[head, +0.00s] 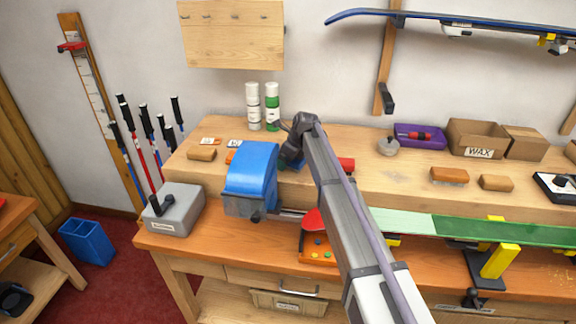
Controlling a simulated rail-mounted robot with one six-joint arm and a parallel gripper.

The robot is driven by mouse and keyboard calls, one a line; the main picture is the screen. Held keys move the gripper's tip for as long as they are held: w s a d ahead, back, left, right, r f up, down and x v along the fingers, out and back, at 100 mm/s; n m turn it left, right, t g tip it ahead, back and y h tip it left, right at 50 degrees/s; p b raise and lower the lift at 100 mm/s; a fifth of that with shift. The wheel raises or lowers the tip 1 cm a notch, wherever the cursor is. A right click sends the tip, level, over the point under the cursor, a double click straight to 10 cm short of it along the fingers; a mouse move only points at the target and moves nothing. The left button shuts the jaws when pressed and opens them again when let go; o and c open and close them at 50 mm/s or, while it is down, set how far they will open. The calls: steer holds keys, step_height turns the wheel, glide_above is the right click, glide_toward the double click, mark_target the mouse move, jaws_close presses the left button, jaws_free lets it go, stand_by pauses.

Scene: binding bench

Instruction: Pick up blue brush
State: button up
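My gripper (291,142) is over the back shelf of the bench, just behind and right of the blue hooded machine (251,172). It is small and dark here, and I cannot tell whether its fingers are open or shut. A small patch of dark blue (287,163) shows right below my gripper, beside the machine. It may be the blue brush, but the gripper and the machine hide most of it. No other blue brush is plain to see.
White and green spray cans (272,106) stand behind my gripper. A brown brush or block (201,154) lies left of the machine. A purple tray (420,136) and cardboard box (477,138) stand further right. A green ski (480,230) lies along the front.

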steer(key=shift+f, duration=0.25)
steer(key=shift+c, duration=0.4)
steer(key=c, duration=1)
steer(key=shift+c, duration=0.2)
